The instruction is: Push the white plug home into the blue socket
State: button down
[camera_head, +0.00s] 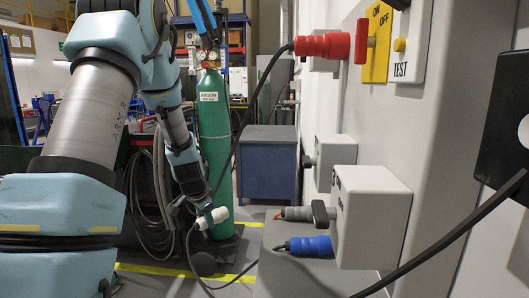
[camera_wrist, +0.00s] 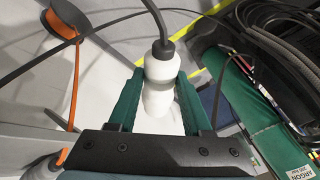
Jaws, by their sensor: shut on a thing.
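The white plug (camera_head: 214,217) is held in my gripper (camera_head: 196,214), to the left of the grey wall box. In the wrist view the white plug (camera_wrist: 162,70) sits between the two green fingers of my gripper (camera_wrist: 160,84), with a dark cable running from its far end. A blue connector (camera_head: 310,246), which looks like the blue socket, projects left from the lower part of the grey box. The plug is apart from it, to its left and slightly higher in the head picture. The socket's opening cannot be made out.
A grey connector (camera_head: 299,213) with orange wire sits just above the blue one on the grey box (camera_head: 372,222). A red connector (camera_head: 324,46) is higher on the panel. A green argon cylinder (camera_head: 214,140) stands behind my gripper. Loose dark cables hang nearby.

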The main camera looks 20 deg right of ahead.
jog(key=s+d+r+m+h+b, duration=0.1)
jog(key=s+d+r+m, duration=0.2)
jog(key=d+r, duration=0.2)
jog(key=s+d+r+m+g+h+b, duration=0.1)
jog(key=s+d+r+m, duration=0.3)
jog(key=r, duration=0.8)
jog(key=s+d+r+m+h+b, duration=0.1)
jog(key=s+d+r+m, duration=0.3)
jog(key=d+r, duration=0.2)
notch_tip(320, 180, up, 2)
jog(key=shift+d+r+h, duration=0.2)
jog(key=shift+d+h, duration=0.05)
jog(key=shift+h, duration=0.15)
jog(key=shift+a+f+b, duration=0.1)
jog(key=shift+b, duration=0.6)
jog(key=shift+s+d+p, duration=0.2)
jog(key=shift+s+d, duration=0.2)
jog(key=shift+d, duration=0.5)
jog(key=shift+s+d+p, duration=0.15)
jog(key=shift+s+d, duration=0.25)
jog(key=shift+d, duration=0.45)
jog(key=shift+s+d+p, duration=0.2)
jog(key=shift+s+d, duration=0.2)
jog(key=shift+d, duration=0.5)
jog(key=shift+b, duration=0.75)
